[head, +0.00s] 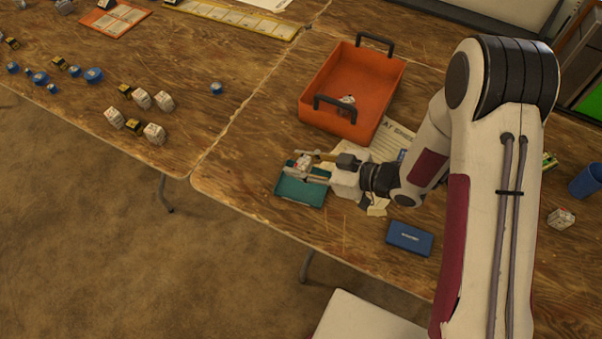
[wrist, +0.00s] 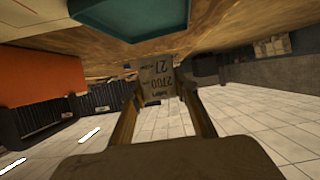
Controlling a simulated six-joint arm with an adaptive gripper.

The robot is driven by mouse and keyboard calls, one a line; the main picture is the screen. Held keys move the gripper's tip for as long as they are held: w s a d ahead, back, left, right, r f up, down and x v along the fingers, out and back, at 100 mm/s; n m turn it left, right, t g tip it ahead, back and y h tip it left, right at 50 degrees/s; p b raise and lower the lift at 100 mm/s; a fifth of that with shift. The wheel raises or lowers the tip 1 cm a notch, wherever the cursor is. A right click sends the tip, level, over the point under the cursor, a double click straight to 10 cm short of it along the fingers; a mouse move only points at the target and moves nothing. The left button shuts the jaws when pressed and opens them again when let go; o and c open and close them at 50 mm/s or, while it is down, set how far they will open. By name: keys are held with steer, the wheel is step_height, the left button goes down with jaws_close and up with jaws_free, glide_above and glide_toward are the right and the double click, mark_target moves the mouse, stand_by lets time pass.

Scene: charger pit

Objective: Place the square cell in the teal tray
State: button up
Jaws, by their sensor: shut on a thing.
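The teal tray (head: 306,198) lies near the front edge of the table, and part of it shows at the top of the wrist view (wrist: 125,22). My gripper (head: 306,165) is shut on a pale square cell (head: 303,163) with printed lettering, over the tray's left and back part. In the wrist view, the cell (wrist: 157,82) sits between my gripper's two fingertips (wrist: 158,92) and shows apart from the tray. My gripper hides part of the tray in the head view.
An orange crate (head: 316,112) with black handles stands just behind and holds a pale cell (head: 347,100). A blue case (head: 409,238) lies front right. Another pale cell (head: 561,218) and a blue cup (head: 587,181) are far right. Several cells and blue items lie on the left table.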

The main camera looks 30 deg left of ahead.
mark_target(301, 183)
steer(key=shift+f, duration=0.5)
steer(key=shift+f, duration=2.1)
steer(key=shift+f, duration=0.15)
steer(key=o, duration=1.2)
steer(key=shift+d+r, duration=0.1)
steer(key=shift+r, duration=0.1)
steer(key=shift+d+r, duration=0.1)
steer(key=shift+d, duration=0.15)
steer(key=shift+v, duration=5.65)
